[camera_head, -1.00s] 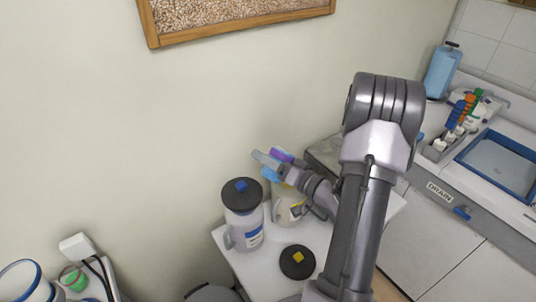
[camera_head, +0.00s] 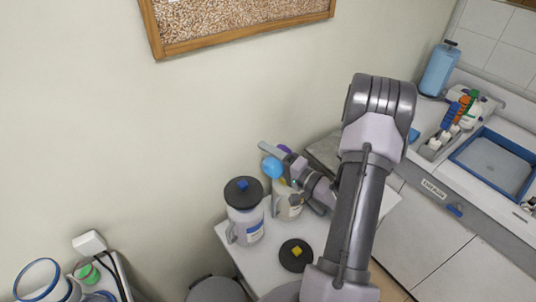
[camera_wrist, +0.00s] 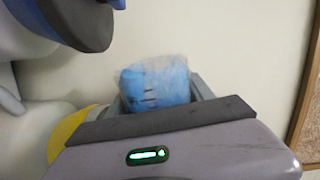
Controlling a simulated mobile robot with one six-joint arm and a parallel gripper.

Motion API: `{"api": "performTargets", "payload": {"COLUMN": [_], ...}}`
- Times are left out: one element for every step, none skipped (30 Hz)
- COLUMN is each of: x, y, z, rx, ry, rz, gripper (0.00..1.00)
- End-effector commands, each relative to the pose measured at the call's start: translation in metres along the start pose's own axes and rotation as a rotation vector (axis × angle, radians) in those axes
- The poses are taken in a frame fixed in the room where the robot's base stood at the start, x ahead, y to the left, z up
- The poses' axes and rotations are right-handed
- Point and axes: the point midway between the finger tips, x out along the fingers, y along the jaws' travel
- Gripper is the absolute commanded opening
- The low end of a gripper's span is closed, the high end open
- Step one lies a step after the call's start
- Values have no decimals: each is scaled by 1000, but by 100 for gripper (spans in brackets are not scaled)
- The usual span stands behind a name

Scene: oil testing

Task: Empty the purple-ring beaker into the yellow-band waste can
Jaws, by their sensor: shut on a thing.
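My gripper (camera_head: 280,163) is shut on the purple-ring beaker, above and slightly behind the yellow-band waste can. In the head view the beaker shows as a blue patch (camera_head: 271,168) with a bit of purple, partly hidden by my gripper. In the wrist view the clear beaker (camera_wrist: 157,82) holds blue contents and has dark marks on its side. Its exact tilt is hard to tell. The yellow-band can (camera_head: 288,206) stands uncovered on the white table, partly hidden by my arm. Its yellow band (camera_wrist: 68,130) shows at the left of the wrist view.
A similar can (camera_head: 246,222) with a dark, blue-marked lid stands close on the left. A dark lid with a yellow mark (camera_head: 296,255) lies on the table (camera_head: 258,270) in front. The wall is close behind.

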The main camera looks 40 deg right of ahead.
Motion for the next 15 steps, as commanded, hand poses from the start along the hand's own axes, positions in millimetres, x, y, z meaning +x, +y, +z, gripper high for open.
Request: {"api": "performTargets", "payload": {"x": [0,0,0,0,0,0,0,0,0,0,0,0,0,0,0], "y": [-3,-4,-4,-5,-6,-6,-7,-7,-8,-9,-9,-10,-11,-11,-12], "z": [-1,-2,-2,-3,-3,-4,-4,-5,-6,-6,-7,-7,-8,-8,-9], "rx": [16,26,42,53,64,80,91,104,121,133,146,162,176,187,205], "ry": [0,0,0,0,0,0,0,0,0,0,0,0,0,0,0], "rz": [0,0,0,0,0,0,0,0,0,0,0,0,0,0,0], "gripper": [13,13,13,13,13,13,13,13,13,13,13,13,13,13,13]}}
